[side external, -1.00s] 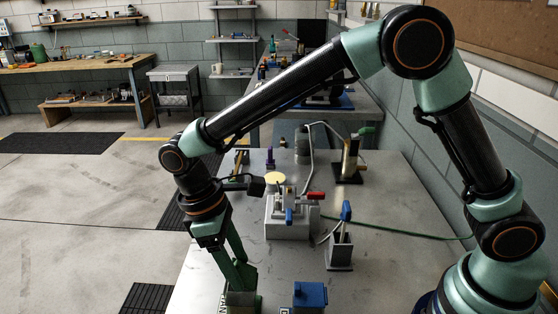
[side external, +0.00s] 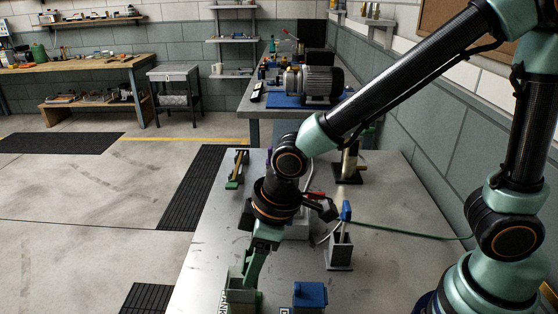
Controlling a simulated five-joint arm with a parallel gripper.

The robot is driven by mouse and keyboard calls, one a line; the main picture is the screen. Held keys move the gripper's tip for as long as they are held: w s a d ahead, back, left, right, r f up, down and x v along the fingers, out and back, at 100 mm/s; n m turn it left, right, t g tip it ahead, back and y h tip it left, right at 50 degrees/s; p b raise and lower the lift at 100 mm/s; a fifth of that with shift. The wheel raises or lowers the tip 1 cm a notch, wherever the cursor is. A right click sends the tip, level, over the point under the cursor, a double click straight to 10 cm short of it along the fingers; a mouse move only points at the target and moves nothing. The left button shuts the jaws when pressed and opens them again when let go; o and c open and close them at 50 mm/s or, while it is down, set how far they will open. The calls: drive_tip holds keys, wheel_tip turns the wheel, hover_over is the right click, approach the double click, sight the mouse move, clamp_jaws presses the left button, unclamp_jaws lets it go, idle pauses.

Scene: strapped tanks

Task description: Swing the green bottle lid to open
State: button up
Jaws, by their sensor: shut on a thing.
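The green bottle (side external: 241,298) is a small boxy tank at the bottom edge of the side external view, cut off by the frame. The gripper is shut on the green lid at the bottle's top. The fingers and lid are similar in colour and overlap, so the lid's exact angle cannot be told.
A blue-topped tank (side external: 310,295) stands close to the right of the green bottle. A grey stand with a blue handle (side external: 340,250) is behind it. A grey block fixture is mostly hidden behind my arm. The table's left part (side external: 205,265) is clear.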

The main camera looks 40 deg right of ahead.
drive_tip(key=shift+s+d, duration=0.1)
idle(0.3)
drive_tip(key=o, duration=1.4)
drive_tip(key=shift+r, duration=0.1)
drive_tip(key=shift+r, duration=0.25)
drive_tip(key=v, duration=1.1)
drive_tip(key=shift+s+d+r, duration=0.1)
drive_tip(key=shift+s, duration=0.05)
